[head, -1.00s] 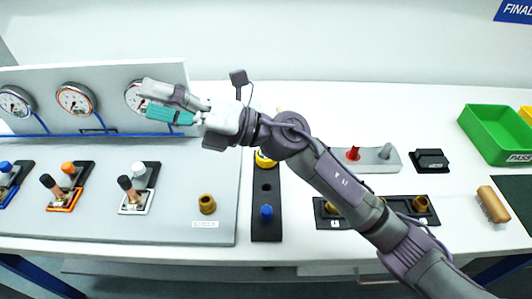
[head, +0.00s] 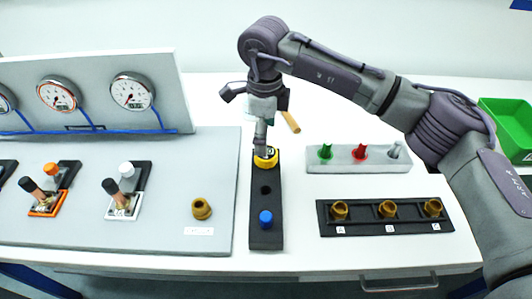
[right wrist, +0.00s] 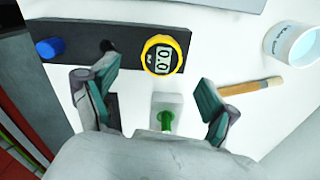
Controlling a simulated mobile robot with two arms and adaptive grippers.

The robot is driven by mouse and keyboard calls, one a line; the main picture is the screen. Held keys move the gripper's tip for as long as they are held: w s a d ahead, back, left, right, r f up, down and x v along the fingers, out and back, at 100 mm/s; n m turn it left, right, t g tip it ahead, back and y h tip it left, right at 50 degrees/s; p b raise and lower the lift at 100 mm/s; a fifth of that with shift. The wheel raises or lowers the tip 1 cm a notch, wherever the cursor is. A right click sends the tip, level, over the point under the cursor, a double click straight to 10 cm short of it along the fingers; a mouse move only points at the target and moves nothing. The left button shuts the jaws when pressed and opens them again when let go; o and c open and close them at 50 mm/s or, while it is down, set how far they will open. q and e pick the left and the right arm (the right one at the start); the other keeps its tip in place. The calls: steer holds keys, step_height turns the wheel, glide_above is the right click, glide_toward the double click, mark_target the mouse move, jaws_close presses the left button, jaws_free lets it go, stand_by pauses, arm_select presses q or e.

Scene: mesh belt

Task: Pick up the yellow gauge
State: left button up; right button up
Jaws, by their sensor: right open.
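The yellow gauge (head: 265,158) sits at the far end of a black strip holder (head: 267,205), with a blue piece (head: 266,219) at the near end and an empty hole between them. In the right wrist view the gauge (right wrist: 166,54) shows a round yellow rim and a digital display. My right gripper (head: 262,145) points down just above the gauge in the head view. In the right wrist view the open right gripper (right wrist: 155,95) has its teal-padded fingers apart, with the gauge ahead between them and not held. My left gripper is not in view.
A grey rack (head: 345,166) with green, red and grey pieces stands to the right. A black holder (head: 350,227) with brass fittings lies nearer. A brush-like wooden stick (right wrist: 250,86) and a white cup (right wrist: 291,43) are close to the gauge. A gauge panel (head: 95,70) stands left.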

mark_target(266, 160)
steer(key=shift+f, duration=0.8)
step_height(266, 160, down, 5)
steer(key=shift+w+r+p, duration=0.1)
steer(key=shift+p, duration=1.1)
steer(key=shift+f, duration=0.3)
steer(key=c, duration=1.3)
steer(key=shift+c, duration=0.3)
steer(key=shift+r, duration=0.15)
